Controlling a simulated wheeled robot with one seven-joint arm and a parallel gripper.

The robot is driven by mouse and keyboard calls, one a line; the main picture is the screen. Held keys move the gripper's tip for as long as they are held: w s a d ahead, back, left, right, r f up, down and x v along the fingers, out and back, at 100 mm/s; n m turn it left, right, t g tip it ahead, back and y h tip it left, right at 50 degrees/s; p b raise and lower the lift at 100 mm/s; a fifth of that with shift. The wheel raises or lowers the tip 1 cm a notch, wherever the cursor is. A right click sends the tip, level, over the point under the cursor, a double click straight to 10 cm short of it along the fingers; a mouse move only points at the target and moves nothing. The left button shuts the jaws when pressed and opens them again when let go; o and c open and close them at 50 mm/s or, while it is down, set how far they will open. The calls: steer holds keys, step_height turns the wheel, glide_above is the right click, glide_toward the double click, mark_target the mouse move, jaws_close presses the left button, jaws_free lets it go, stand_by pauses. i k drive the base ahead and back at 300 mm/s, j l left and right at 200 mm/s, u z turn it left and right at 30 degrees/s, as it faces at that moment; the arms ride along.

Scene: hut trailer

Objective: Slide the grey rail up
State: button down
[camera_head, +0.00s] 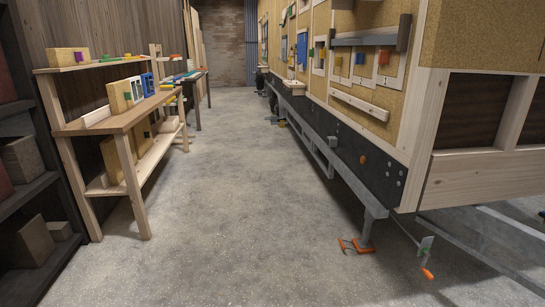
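A grey rail (364,41) runs level across the upper part of the trailer's side wall, at the upper right of the head view. A dark upright piece (404,32) stands at its right end, and a smaller dark piece (332,36) is at its left end. Pale panels with a blue block (360,58) and an orange block (384,57) are just below the rail. My gripper and arm are not in view, so nothing of mine is seen touching the rail.
A pale wooden ledge (358,103) is lower on the wall. A jack crank with an orange handle (427,273) and an orange foot (355,246) stick out near the floor. Wooden shelves (137,112) line the left. The concrete aisle (225,190) between is clear.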

mark_target(391, 39)
steer(key=i, duration=1.9)
steer(key=i+z, duration=0.15)
steer(key=i, duration=0.25)
steer(key=i+j+z, duration=0.15)
steer(key=i, duration=0.3)
steer(key=i+j+z, duration=0.2)
steer(key=i, duration=0.2)
steer(key=i+j+z, duration=0.15)
steer(key=i, duration=0.25)
